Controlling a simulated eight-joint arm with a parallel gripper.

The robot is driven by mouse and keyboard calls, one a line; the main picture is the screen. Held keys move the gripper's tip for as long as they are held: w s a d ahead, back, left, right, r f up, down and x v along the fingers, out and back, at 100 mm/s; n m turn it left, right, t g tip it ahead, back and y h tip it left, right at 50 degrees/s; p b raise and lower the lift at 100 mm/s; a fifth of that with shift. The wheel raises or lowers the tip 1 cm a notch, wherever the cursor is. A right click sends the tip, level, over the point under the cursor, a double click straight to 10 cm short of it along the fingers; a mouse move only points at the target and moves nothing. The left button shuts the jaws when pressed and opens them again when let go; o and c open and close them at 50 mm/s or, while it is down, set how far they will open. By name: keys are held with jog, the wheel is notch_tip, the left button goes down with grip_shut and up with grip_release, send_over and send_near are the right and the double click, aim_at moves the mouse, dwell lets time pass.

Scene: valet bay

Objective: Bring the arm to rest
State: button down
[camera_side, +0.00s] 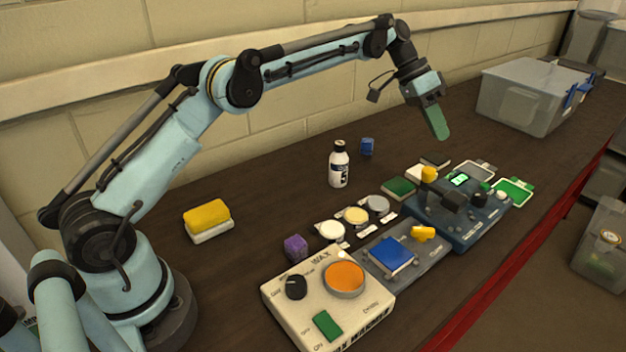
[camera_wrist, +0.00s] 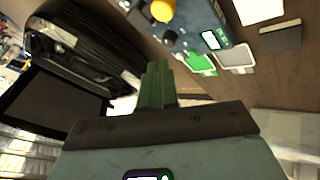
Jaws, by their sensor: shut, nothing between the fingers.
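My gripper (camera_side: 436,122) has green fingers that are closed together with nothing between them. It hangs in the air above the back right part of the dark bench (camera_side: 265,205), apart from everything on it. In the wrist view the green fingers (camera_wrist: 157,85) show pressed together at the middle. My arm is raised and stretched out over the bench from its base at the left.
A white wax warmer (camera_side: 282,317) with an orange pot, a blue device (camera_side: 462,228) and a grey tray (camera_side: 429,257) stand along the front. A bottle (camera_side: 338,165), a sponge (camera_side: 207,217) and a clear bin (camera_side: 518,99) stand farther back. The bench between sponge and bottle is bare.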

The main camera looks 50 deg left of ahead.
jog(key=s+a+r+n+t+y, duration=0.1)
jog(key=s+a+r+n+y, duration=0.15)
jog(key=s, duration=0.45)
jog(key=s+a+r+n+t+y, duration=0.1)
jog(key=s+r+t+y, duration=0.15)
jog(key=s, duration=0.45)
jog(key=s+a+f+n+t+y, duration=0.1)
jog(key=s+f, duration=0.3)
jog(key=s, duration=0.4)
jog(key=s+a+f+n+y, duration=0.1)
jog(key=s+a+f, duration=0.1)
jog(key=s, duration=0.6)
jog(key=shift+s+a+f+t, duration=0.25)
jog(key=shift+a+f+t, duration=0.1)
jog(key=shift+f, duration=0.55)
jog(key=shift+n, duration=0.25)
